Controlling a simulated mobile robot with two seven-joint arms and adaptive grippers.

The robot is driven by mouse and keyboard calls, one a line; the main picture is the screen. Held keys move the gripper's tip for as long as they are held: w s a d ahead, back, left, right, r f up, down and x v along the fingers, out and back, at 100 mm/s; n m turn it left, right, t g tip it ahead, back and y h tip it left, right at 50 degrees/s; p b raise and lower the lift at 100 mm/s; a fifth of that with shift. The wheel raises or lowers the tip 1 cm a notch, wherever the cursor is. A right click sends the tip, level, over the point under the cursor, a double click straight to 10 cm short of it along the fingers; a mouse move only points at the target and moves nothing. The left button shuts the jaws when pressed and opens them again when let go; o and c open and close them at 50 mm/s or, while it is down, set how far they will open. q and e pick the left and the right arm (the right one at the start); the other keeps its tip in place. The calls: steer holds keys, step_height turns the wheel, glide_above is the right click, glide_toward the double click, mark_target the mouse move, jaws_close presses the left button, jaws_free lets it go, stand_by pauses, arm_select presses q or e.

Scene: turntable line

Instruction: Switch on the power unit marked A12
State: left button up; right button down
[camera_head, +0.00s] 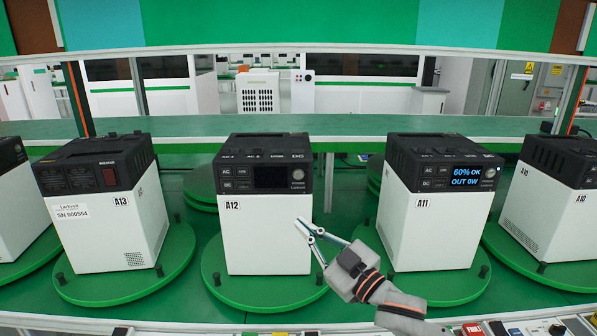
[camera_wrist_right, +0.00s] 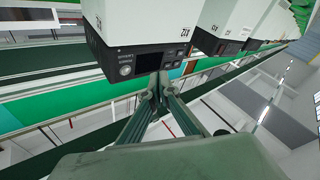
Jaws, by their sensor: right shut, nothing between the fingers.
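The power unit marked A12 (camera_head: 265,235) stands upright on a green round turntable (camera_head: 262,296) in the middle of the head view. It has a white body and a black top panel. Its screen (camera_head: 274,177) is dark, with a round button (camera_head: 298,174) to its right. In the right wrist view the unit (camera_wrist_right: 155,18) appears upside down, with its dark screen (camera_wrist_right: 148,62) and round button (camera_wrist_right: 125,71). My right gripper (camera_head: 302,228) is shut and empty, in front of the unit's lower right side; its fingertips (camera_wrist_right: 158,88) appear apart from the panel. My left gripper is not in view.
Unit A11 (camera_head: 430,237) stands to the right with a lit screen reading 60% OK, OUT 0W. Unit A13 (camera_head: 105,232) stands to the left, turned, showing a red switch (camera_head: 110,177). Unit A10 (camera_head: 555,200) is at the right edge. Gaps separate the units.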

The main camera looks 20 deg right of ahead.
mark_target(298, 175)
step_height(298, 175, up, 6)
steer(key=n+y, duration=0.1)
steer(key=shift+w+a+r+y, duration=0.2)
steer(key=shift+w+a+y, duration=0.05)
steer(key=shift+w+y, duration=0.05)
steer(key=w+d+b, duration=0.2)
steer(key=w, duration=0.6)
steer(key=shift+w+d, duration=0.2)
steer(key=shift+w, duration=0.05)
stand_by(1.1)
steer(key=shift+w, duration=0.1)
